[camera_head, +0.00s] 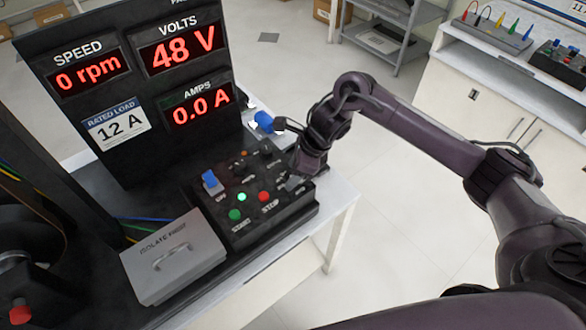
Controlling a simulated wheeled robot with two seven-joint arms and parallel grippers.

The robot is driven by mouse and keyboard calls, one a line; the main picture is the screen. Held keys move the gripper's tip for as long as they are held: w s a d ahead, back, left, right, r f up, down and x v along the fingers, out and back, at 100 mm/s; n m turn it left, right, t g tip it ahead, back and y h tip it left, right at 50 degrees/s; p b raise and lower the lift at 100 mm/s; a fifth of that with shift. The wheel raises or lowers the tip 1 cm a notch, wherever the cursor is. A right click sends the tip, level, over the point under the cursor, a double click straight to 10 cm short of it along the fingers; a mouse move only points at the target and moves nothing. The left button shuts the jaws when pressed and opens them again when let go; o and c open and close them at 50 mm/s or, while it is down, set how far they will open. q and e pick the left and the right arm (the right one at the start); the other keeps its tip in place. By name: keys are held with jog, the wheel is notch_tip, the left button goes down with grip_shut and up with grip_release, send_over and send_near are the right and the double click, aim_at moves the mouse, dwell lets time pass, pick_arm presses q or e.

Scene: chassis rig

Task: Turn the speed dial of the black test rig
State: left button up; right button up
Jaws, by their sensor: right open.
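The black test rig's control box (284,214) sits on the bench below a display panel (148,115) reading 0 rpm, 48 V and 0.0 A. A small black knob (266,147) stands at the box's back edge; its label is too small to read, so I cannot tell whether it is the speed dial. The box also has a blue switch (211,180), a green button (234,214) and a red button (263,196). My right gripper (292,181) is open, pointing down over the box's right part, and hides some of it. My left gripper is out of view.
A grey lidded box (173,262) marked "ISOLATE FIRST" stands at the control box's front left. A blue-ended part (263,120) sticks up behind the control box, close to my right wrist. The floor (420,190) right of the bench is clear.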

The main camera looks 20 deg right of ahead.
jog(key=shift+a+f, duration=0.1)
jog(key=shift+f, duration=0.2)
jog(key=c, duration=1)
jog(key=shift+m, duration=0.3)
